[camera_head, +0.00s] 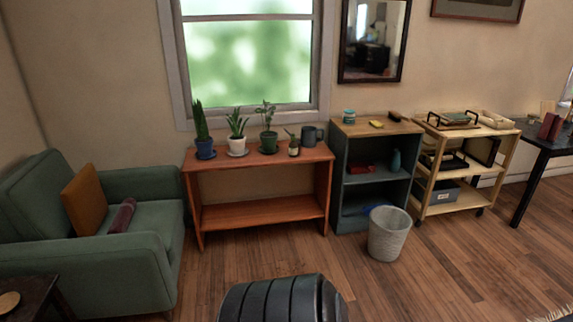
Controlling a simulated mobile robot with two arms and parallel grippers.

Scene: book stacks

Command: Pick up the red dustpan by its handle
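A small, low red object (361,169) lies on the middle shelf of the dark grey open shelf unit (337,185), right of the orange-brown bench. It may be the red dustpan, but it is too small for me to make out a handle. No other dustpan shape is clear. Neither of my grippers shows in the head view.
A grey-white waste bin (388,234) stands on the floor before the shelf unit's right side. A teal bottle (395,161) shares the red object's shelf. A wheeled wooden cart (455,205) is to the right, a green armchair (135,245) left. Open wooden floor (440,275) lies in front.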

